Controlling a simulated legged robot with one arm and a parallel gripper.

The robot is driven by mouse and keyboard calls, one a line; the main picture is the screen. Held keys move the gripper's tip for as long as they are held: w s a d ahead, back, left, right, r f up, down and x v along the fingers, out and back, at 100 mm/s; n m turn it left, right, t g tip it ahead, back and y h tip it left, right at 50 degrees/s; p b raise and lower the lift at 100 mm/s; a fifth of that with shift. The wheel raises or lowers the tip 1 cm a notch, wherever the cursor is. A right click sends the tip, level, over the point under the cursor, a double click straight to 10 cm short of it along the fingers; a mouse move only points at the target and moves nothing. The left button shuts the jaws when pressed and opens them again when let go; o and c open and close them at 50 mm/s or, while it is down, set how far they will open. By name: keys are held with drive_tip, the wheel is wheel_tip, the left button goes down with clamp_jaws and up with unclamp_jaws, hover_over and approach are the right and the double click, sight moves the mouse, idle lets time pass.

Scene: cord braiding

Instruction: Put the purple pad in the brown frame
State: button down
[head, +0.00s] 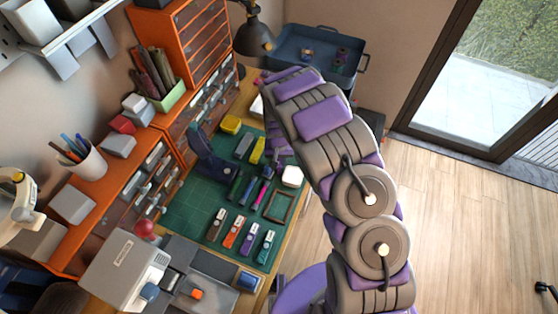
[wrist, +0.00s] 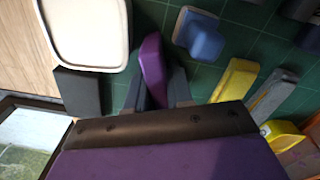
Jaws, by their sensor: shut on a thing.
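The purple pad (wrist: 152,58) stands between the two dark fingers of my gripper (wrist: 156,84) in the wrist view, and the gripper is shut on it. Its lower end is hidden by the gripper body. The green mat shows behind it; I cannot tell whether the pad touches the mat. The brown frame (head: 290,209) lies on the mat's right side in the head view, with bare green inside it. The frame does not show in the wrist view. In the head view my arm hides the pad and fingertips, beyond the frame towards the back of the mat.
The green cutting mat (head: 182,222) holds several coloured blocks and labelled pieces left of the frame. A white rounded box (head: 292,176) stands just behind the frame. A blue block (wrist: 198,34) and a yellow block (wrist: 235,80) are right of the pad in the wrist view.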

drive_tip(key=c, duration=1)
unclamp_jaws()
drive_tip(key=shift+r, duration=0.1)
wheel_tip(320, 180, up, 12)
drive_tip(key=p, duration=0.3)
